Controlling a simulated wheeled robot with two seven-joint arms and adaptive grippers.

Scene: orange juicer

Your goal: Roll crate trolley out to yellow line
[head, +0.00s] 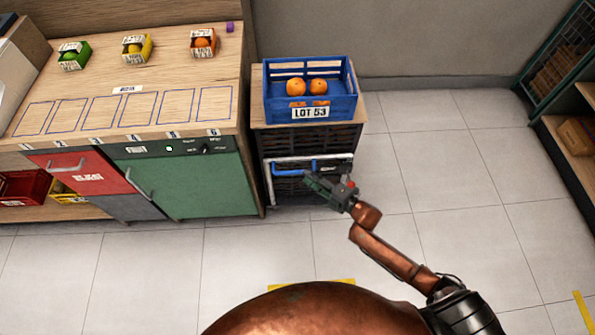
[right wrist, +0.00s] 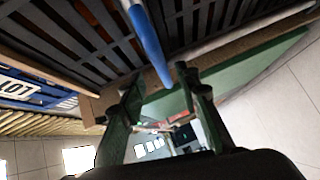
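The crate trolley (head: 318,158) stands beneath a wooden top, with dark slatted crates and a pale frame. A blue handle bar (head: 293,167) shows on its front; the bar is also in the right wrist view (right wrist: 149,42). My right gripper (head: 311,180) is just in front of the trolley, near the handle's right end. Its fingers (right wrist: 157,82) are apart in the right wrist view, with the blue bar between or just beyond their tips; contact is not clear. A yellow line (head: 285,284) lies on the floor, partly hidden by my body. My left gripper is out of view.
A blue crate (head: 309,113) labelled LOT 53 holds oranges on the wooden top. A counter with a green cabinet door (head: 205,185) stands close on the left. A green-framed rack (head: 537,75) is at the right. Tiled floor (head: 410,170) is clear between trolley and rack.

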